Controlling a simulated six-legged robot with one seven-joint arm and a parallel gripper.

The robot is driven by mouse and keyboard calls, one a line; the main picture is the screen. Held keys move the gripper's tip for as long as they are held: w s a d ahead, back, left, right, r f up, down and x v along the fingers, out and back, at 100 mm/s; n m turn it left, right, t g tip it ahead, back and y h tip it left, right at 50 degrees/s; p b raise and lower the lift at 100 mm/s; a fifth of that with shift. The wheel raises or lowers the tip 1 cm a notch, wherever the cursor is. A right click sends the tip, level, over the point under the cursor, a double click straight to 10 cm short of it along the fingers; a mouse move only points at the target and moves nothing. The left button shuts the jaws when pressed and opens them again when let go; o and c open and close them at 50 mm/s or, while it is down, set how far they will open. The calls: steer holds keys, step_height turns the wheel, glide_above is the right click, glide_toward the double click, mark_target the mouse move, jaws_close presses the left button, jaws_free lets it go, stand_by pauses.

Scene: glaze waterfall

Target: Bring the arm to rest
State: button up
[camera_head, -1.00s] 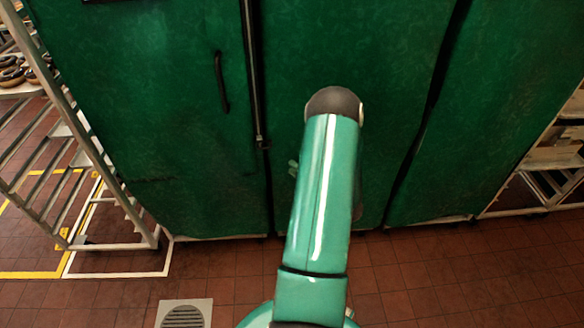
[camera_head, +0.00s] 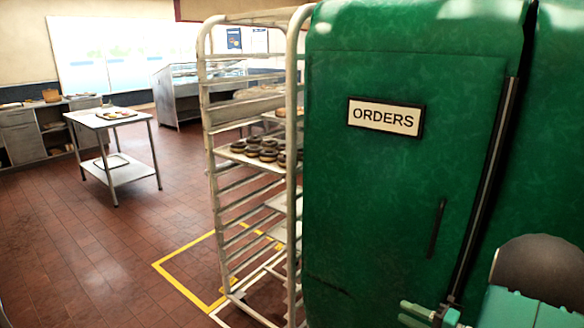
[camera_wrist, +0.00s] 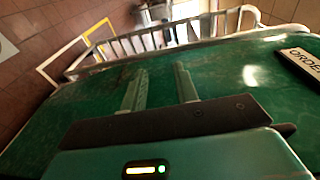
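My gripper (camera_wrist: 161,82) shows in the wrist view with its two green fingers apart and nothing between them. Behind the fingers is the green front of a large cabinet (camera_wrist: 90,85). In the head view, green parts of my gripper (camera_head: 418,314) show low at the right, in front of the same cabinet (camera_head: 375,190). My arm's green link and dark rounded joint fill the lower right corner. I cannot tell whether the fingers touch the cabinet.
An "ORDERS" sign (camera_head: 385,117) and a dark handle (camera_head: 437,228) are on the cabinet door. A metal rack (camera_head: 232,195) holding dark ring-shaped pastries (camera_head: 268,148) stands close left of it. Farther left are a small table (camera_head: 112,125) and open tiled floor (camera_head: 90,240).

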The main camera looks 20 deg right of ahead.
steer(key=s+a+r+n+g, duration=0.2)
steer(key=a+r+n+g, duration=0.3)
steer(key=a, duration=0.6)
steer(key=s+a+r+n+g, duration=0.25)
steer(key=a+g, duration=0.35)
steer(key=a, duration=0.4)
steer(key=s+a+r+n+t+h, duration=0.2)
steer(key=s+a+r+n+h, duration=0.2)
steer(key=s+a+r+h, duration=0.2)
step_height(320, 180, up, 2)
steer(key=s+h, duration=0.3)
steer(key=shift+r, duration=0.25)
steer(key=shift+d, duration=0.2)
